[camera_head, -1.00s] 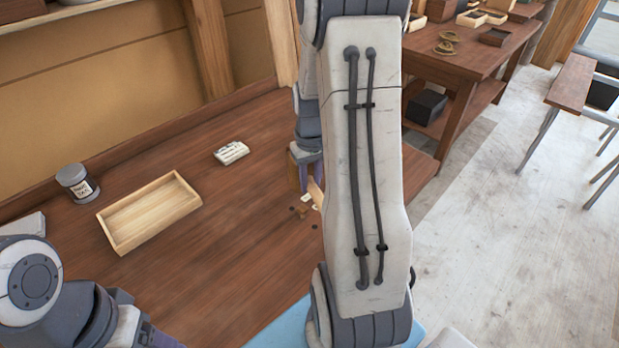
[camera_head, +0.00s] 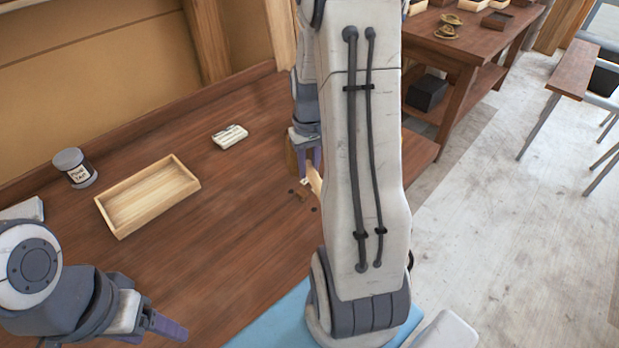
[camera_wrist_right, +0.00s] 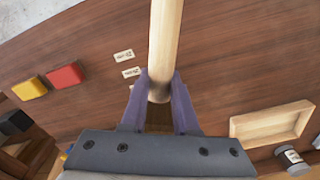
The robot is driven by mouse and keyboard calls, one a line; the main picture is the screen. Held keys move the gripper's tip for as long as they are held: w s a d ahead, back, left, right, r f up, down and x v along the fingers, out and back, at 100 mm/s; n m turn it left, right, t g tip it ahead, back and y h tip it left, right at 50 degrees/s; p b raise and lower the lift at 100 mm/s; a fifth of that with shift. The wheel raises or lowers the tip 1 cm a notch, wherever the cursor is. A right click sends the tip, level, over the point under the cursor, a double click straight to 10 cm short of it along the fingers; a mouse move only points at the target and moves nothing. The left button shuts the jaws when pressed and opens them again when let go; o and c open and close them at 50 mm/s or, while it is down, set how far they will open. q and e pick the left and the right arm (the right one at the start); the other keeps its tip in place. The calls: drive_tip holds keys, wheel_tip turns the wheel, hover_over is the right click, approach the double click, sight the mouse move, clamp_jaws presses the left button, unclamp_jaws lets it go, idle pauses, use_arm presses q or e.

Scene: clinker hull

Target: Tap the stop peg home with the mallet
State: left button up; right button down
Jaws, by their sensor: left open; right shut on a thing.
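My right gripper (camera_wrist_right: 158,92) is shut on a pale round wooden handle (camera_wrist_right: 166,40), seemingly the mallet's; no mallet head shows in the right wrist view. In the head view, this gripper (camera_head: 310,160) is low over the bench, partly hidden behind my right arm, with a bit of pale wood (camera_head: 315,180) beside its fingers. A small tan piece (camera_head: 302,194), possibly the stop peg, is on the bench just below it among dark holes; how deep it sits cannot be told. My left gripper (camera_head: 160,328) is open and empty at the lower left.
A shallow wooden tray (camera_head: 185,181), a lidded jar (camera_head: 75,168) and a pale slotted block (camera_head: 229,136) stand on the bench (camera_head: 220,240). The bench's middle is clear.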

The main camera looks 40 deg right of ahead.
drive_tip(key=shift+w+d+f, duration=0.2)
drive_tip(key=shift+w+f, duration=0.05)
drive_tip(key=shift+f, duration=0.05)
drive_tip(key=shift+s+r, duration=0.2)
drive_tip(key=shift+w+f+p, duration=0.15)
drive_tip(key=shift+w+p, duration=0.05)
drive_tip(key=shift+p, duration=0.1)
drive_tip(key=shift+f+g, duration=0.15)
drive_tip(key=shift+g, duration=0.25)
drive_tip(key=shift+f+p, duration=0.3)
drive_tip(key=shift+p, duration=0.15)
use_arm(q)
drive_tip(key=shift+w+d+r, duration=0.15)
drive_tip(key=shift+r, duration=0.45)
